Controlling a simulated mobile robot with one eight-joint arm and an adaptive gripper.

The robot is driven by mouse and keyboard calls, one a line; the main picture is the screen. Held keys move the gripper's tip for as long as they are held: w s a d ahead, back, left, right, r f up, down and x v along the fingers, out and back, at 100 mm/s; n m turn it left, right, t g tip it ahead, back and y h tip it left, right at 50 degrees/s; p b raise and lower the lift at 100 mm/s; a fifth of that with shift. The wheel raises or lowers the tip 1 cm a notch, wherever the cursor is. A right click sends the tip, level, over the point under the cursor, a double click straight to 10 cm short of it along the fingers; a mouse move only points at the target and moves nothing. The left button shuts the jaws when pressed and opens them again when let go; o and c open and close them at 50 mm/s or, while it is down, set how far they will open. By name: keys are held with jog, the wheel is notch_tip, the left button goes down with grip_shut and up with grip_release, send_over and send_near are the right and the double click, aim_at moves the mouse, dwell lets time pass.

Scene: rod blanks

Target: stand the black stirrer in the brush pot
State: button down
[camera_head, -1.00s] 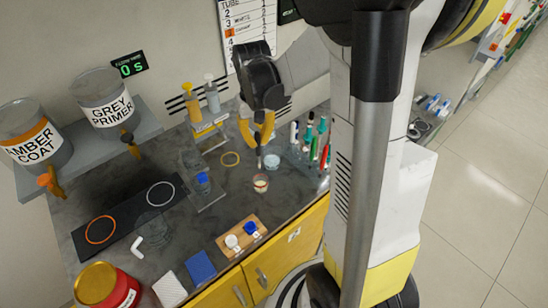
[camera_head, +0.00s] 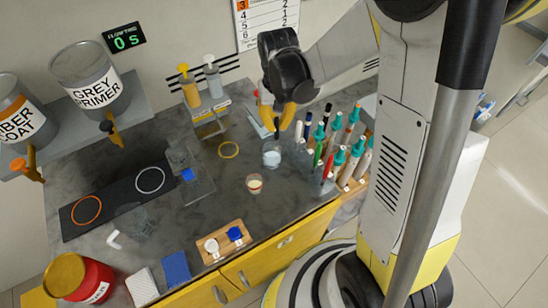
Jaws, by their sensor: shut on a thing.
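I cannot tell for sure that this is the brush pot. A small cup (camera_head: 255,184) with pale contents and a reddish band stands nearer the front.
A rack (camera_head: 322,178) of several upright pens and teal-topped tools stands close right of the pot. Two bottles on a stand (camera_head: 211,120) are at the back.

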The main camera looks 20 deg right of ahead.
aim_at(277, 131)
jog(key=shift+f+b, duration=0.85)
jog(key=shift+f, duration=0.75)
jog(key=shift+d, duration=0.1)
jog(key=c, duration=1.5)
grip_release()
jog(key=shift+o, duration=0.2)
jog(key=shift+r, duration=0.1)
notch_tip(277, 131, up, 12)
